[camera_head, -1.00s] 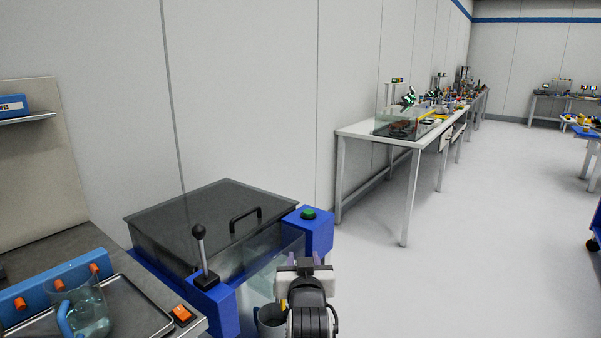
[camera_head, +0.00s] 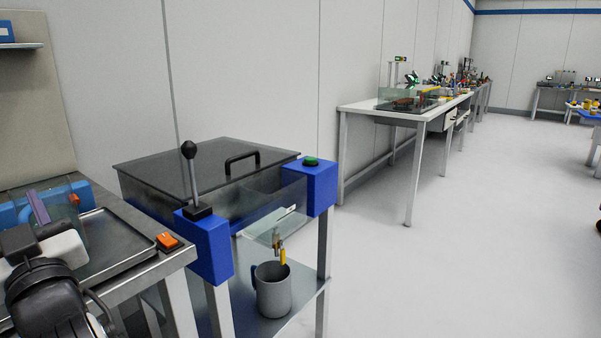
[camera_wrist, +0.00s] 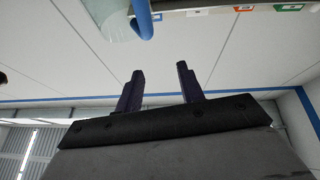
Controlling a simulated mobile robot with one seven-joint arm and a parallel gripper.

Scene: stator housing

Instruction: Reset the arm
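My gripper (camera_head: 38,207) is at the lower left of the head view, over the workbench's left part. In the wrist view my gripper (camera_wrist: 160,70) has its two dark fingers apart, with nothing between them. A clear vessel (camera_wrist: 108,14) with a blue handle (camera_wrist: 143,18) shows at the top edge of the wrist view, beyond the fingertips and apart from them. In the head view my gripper partly hides that area.
A dark-lidded tank (camera_head: 200,165) has a lever (camera_head: 190,175) and a green button (camera_head: 311,161) on blue blocks. A metal tray (camera_head: 115,245) lies right of my gripper.

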